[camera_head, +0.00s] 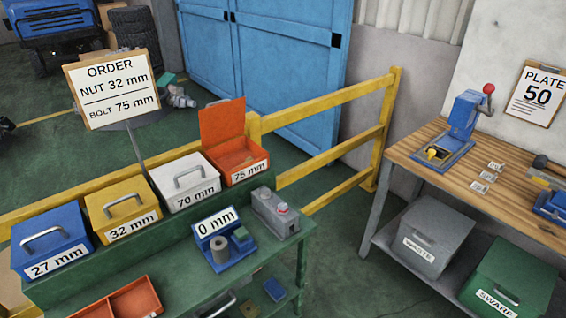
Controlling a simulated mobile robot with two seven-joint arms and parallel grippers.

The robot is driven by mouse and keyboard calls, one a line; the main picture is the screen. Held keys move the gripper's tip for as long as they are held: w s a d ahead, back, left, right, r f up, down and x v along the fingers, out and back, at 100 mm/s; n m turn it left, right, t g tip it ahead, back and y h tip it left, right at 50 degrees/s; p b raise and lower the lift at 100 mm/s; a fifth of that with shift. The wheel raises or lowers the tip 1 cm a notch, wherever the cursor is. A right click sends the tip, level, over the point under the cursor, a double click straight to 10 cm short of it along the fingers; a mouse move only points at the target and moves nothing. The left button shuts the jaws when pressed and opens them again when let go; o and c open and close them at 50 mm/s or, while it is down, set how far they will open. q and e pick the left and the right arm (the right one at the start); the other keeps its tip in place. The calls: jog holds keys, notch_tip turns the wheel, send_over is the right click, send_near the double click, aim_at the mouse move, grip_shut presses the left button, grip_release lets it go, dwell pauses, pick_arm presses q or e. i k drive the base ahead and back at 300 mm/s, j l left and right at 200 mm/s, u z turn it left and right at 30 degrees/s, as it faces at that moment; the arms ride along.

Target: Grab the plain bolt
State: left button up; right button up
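An order sign (112,88) reads nut 32 mm and bolt 75 mm. The red 75 mm box (245,173) stands with its lid (222,122) raised. Small items lie inside it, too small to tell whether one is a plain bolt. The white 70 mm box (187,181), yellow 32 mm box (124,211) and blue 27 mm box (50,242) are closed. A blue measuring device (226,251) shows 0 mm, with a grey cylinder on it. No bolt can be clearly made out. Neither of my grippers is in view.
The boxes stand on a green workbench (170,274) with an orange-red tray (120,300) at its front. A yellow railing (330,147) runs behind. A wooden bench (410,146) with a blue press (462,125) is at right. Green floor lies between the benches.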

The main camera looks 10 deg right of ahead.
aim_at(249, 159)
jog(key=i+l, duration=0.2)
jog(key=l, duration=0.15)
jog(key=i+l, duration=0.15)
jog(key=l, duration=0.2)
jog(key=i+l, duration=0.2)
jog(key=l, duration=0.15)
jog(key=i+l, duration=0.2)
jog(key=l, duration=0.15)
